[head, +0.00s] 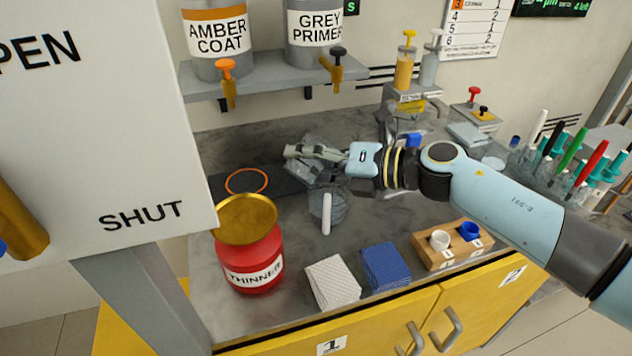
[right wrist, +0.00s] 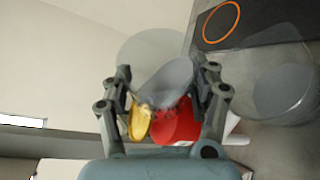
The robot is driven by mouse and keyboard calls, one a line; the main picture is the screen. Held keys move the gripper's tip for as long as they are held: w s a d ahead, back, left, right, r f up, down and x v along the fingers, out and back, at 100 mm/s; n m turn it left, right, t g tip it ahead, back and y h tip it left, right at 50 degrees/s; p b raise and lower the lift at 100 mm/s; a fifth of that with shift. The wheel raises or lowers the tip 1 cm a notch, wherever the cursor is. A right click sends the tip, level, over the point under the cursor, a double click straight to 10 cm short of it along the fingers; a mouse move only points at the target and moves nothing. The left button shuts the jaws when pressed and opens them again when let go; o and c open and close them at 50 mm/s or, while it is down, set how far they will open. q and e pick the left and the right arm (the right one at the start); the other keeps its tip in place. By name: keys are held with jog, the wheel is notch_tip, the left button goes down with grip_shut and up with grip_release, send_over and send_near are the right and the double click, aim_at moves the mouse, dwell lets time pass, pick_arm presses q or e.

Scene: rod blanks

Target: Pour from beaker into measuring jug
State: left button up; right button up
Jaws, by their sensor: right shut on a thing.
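My right gripper (head: 300,153) reaches in from the right and is shut on a clear beaker (right wrist: 165,80), held between its fingers above the bench. The beaker looks tilted; a greyish patch shows in it, but I cannot tell whether it is liquid. In the head view the gripper partly hides it. A clear jug with a white upright handle (head: 326,213) stands on the bench just below and in front of the gripper. A clear vessel (right wrist: 285,95), likely this jug, shows at right in the right wrist view, apart from the fingers. My left gripper is not in view.
A red thinner can (head: 254,262) with a gold lid stands front left. White (head: 332,282) and blue (head: 385,267) cloths and a wooden block with cups (head: 452,246) line the front. An orange ring (head: 246,182) marks a dark mat. A large white panel (head: 100,110) blocks the left.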

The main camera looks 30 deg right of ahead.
jog(key=shift+w+d+f+m+t+y+b, duration=0.1)
jog(key=shift+m+t+y+b, duration=0.1)
jog(key=shift+m+b, duration=0.25)
jog(key=shift+s+d+f+m+t+y+b, duration=0.1)
jog(key=shift+m+y+b, duration=0.15)
jog(key=shift+m, duration=0.35)
jog(key=shift+w+d+f+m+t+y+b, duration=0.1)
jog(key=shift+m+y+b, duration=0.05)
jog(key=shift+m+b, duration=0.35)
dwell(2.0)
jog(key=shift+w+d+f+m+t+y+b, duration=0.15)
jog(key=shift+f+m+y+b, duration=0.2)
jog(key=shift+m, duration=0.3)
jog(key=shift+s+d+f+m+t+y+b, duration=0.15)
jog(key=shift+m+b, duration=0.25)
jog(key=shift+m, duration=0.2)
dwell(1.1)
jog(key=shift+w+d+r+m, duration=0.2)
jog(key=shift+r+m, duration=0.15)
jog(key=shift+m, duration=0.35)
dwell(1.4)
